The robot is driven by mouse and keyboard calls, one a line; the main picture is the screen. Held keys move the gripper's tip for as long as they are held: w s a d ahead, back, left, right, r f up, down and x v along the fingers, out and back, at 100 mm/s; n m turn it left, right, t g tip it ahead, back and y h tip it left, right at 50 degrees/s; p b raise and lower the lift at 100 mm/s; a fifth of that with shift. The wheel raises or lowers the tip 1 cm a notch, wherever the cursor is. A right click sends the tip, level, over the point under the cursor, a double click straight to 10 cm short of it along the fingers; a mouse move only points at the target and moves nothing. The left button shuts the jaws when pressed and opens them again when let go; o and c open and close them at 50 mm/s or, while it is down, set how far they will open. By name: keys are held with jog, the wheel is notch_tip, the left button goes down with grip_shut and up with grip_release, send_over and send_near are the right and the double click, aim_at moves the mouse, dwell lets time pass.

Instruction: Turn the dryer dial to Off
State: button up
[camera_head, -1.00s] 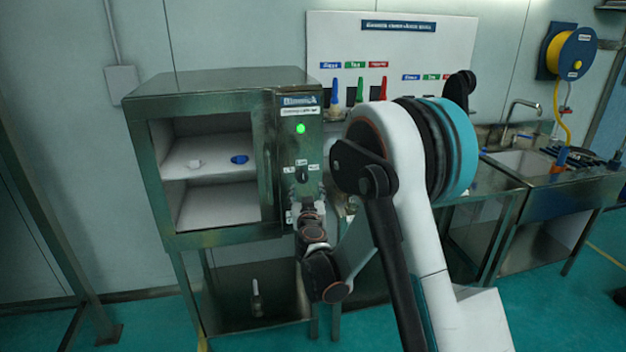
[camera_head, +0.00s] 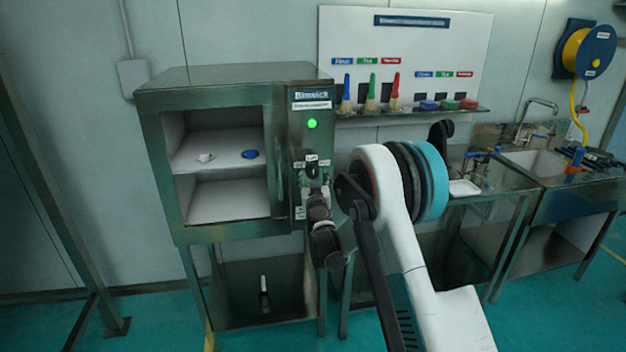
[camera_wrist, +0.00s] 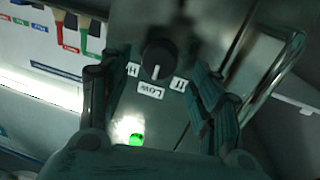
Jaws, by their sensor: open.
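The dryer dial (camera_head: 312,171) is a black knob on the dryer's front panel, below the green light. In the wrist view the dial (camera_wrist: 156,60) has a white mark pointing down in the picture, at the "Low" label (camera_wrist: 151,91). A label ending in "ff" (camera_wrist: 179,85) is to its right, partly hidden by a finger, and a "Hi" label (camera_wrist: 133,69) to its left. My gripper (camera_wrist: 158,70) is open, its fingers on either side of the dial in the picture; contact cannot be told. In the head view my gripper (camera_head: 317,192) is just below the dial.
The steel dryer (camera_head: 215,80) has an open chamber with a white piece (camera_head: 206,157) and a blue piece (camera_head: 250,154) on its shelf. Its green light (camera_head: 312,124) is lit. Brushes (camera_head: 371,92) stand on a wall rack at right. A sink (camera_head: 540,160) is farther right.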

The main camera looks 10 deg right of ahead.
aim_at(313, 173)
jog(key=shift+w+d, duration=0.15)
jog(key=shift+w, duration=1.25)
jog(key=c, duration=1)
jog(key=shift+c, duration=0.2)
jog(key=shift+b, duration=0.3)
jog(key=n+b, duration=0.1)
jog(key=n, duration=0.2)
jog(key=n+b, duration=0.1)
jog(key=n, duration=0.1)
jog(key=shift+f+n+t, duration=0.2)
jog(key=shift+n+t, duration=0.2)
jog(key=n+y+b, duration=0.1)
jog(key=n, duration=0.5)
jog(key=shift+n+t+b, duration=0.35)
jog(key=shift+n+t, duration=0.05)
